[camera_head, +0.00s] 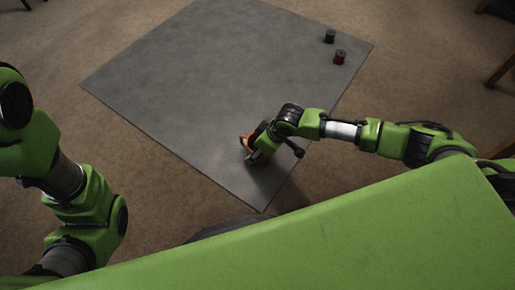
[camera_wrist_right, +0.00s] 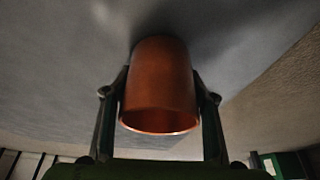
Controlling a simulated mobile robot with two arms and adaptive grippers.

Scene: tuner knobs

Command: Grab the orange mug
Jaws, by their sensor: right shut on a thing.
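The orange mug (camera_wrist_right: 160,84) stands between the two fingers of my right gripper (camera_wrist_right: 160,112) in the right wrist view, with its rim toward the camera. A finger presses on each side of it. In the head view the mug (camera_head: 246,141) shows at the near right part of the grey mat (camera_head: 215,80), partly hidden by my right gripper (camera_head: 254,150). I cannot tell whether it touches the mat. My left arm shows at the left of the head view, but its gripper is out of the picture.
A dark green knob-like cylinder (camera_head: 330,36) and a red-brown one (camera_head: 340,57) stand at the mat's far right corner. Brown carpet (camera_head: 120,165) surrounds the mat. Wooden furniture legs (camera_head: 501,70) show at the right edge. The mat's middle and left are clear.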

